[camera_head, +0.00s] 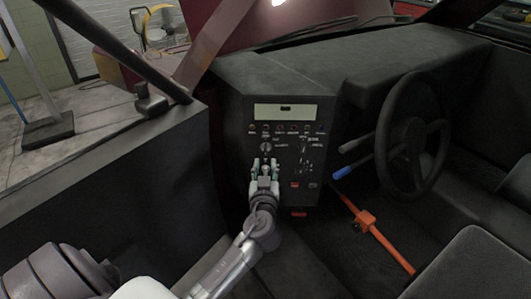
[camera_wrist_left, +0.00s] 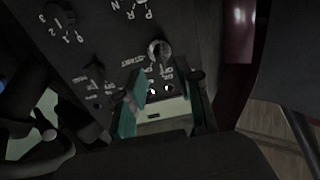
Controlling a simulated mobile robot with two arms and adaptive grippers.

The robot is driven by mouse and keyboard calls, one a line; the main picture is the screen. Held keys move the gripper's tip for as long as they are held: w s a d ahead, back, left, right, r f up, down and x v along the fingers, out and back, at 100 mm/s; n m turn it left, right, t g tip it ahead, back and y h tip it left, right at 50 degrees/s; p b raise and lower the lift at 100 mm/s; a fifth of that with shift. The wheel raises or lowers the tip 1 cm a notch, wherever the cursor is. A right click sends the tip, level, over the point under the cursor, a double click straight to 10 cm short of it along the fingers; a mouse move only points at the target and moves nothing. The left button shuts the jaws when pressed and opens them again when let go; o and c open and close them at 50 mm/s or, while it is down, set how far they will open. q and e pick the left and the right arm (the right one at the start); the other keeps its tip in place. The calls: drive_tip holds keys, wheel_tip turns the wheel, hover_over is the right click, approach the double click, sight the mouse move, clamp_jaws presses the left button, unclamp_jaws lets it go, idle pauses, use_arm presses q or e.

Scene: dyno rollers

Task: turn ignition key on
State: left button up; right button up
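The dark control panel (camera_head: 285,180) stands in the middle of the head view, with a pale display at its top. A round silver ignition switch (camera_head: 266,147) sits on its left part, just above my left gripper (camera_head: 265,164). In the left wrist view, where the lettering is upside down, the ignition switch (camera_wrist_left: 160,50) shows beside the START lettering. My left gripper (camera_wrist_left: 168,80) is open there, teal-padded fingers apart, with nothing between them. The switch lies just beyond the fingertips, apart from them. The key's exact angle is too small to tell. My right gripper is out of view.
Several small knobs and switches surround the ignition switch on the panel. A steering wheel (camera_head: 413,135) with a blue-tipped lever (camera_head: 352,171) is at the right. The dark door (camera_head: 120,190) is at the left.

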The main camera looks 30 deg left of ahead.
sight(266, 155)
use_arm(q)
drive_tip(key=x, duration=0.5)
drive_tip(key=shift+p, duration=0.3)
clamp_jaws()
